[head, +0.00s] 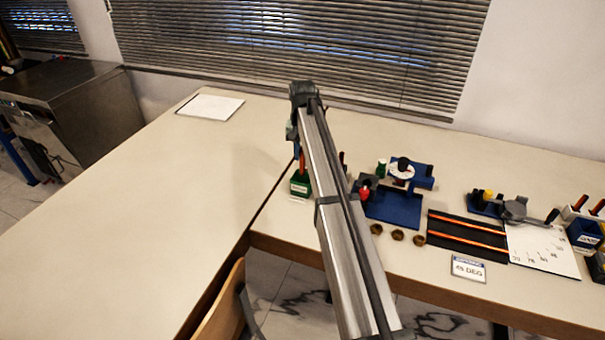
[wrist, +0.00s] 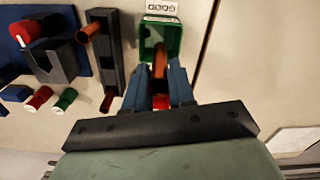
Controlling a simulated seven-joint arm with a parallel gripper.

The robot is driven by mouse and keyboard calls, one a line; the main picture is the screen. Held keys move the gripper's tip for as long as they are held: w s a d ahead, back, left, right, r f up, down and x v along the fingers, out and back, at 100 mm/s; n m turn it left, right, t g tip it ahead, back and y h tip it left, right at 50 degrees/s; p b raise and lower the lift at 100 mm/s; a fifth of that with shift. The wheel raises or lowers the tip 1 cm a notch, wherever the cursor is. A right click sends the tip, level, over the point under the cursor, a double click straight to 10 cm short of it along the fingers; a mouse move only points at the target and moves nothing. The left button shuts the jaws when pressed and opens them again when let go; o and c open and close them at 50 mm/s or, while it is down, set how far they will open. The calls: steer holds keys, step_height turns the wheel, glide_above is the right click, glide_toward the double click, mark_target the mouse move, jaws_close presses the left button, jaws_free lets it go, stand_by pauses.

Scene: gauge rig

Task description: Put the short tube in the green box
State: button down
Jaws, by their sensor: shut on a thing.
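The green box (head: 300,188) stands near the table seam in the head view, and its open top shows at the top of the wrist view (wrist: 176,42). My gripper (wrist: 161,88) is shut on an orange-brown tube (wrist: 160,63). The tube's far end lies over the box opening in the wrist view; how deep it reaches inside I cannot tell. Something red shows between the fingers at its near end. In the head view the tube (head: 302,159) shows just above the box, and my arm hides most of the gripper.
A dark rack (wrist: 105,62) with another orange tube (wrist: 88,27) stands close left of the box in the wrist view. A blue fixture (head: 395,208), several brown rings (head: 398,235) and a black board (head: 465,238) lie to the right. The left table is mostly clear.

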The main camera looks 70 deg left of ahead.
mark_target(303, 175)
steer(key=shift+f, duration=3.4)
steer(key=shift+f, duration=0.15)
steer(key=c, duration=1)
jaws_free()
steer(key=shift+o, duration=0.2)
step_height(303, 175, up, 12)
steer(key=shift+r, duration=0.2)
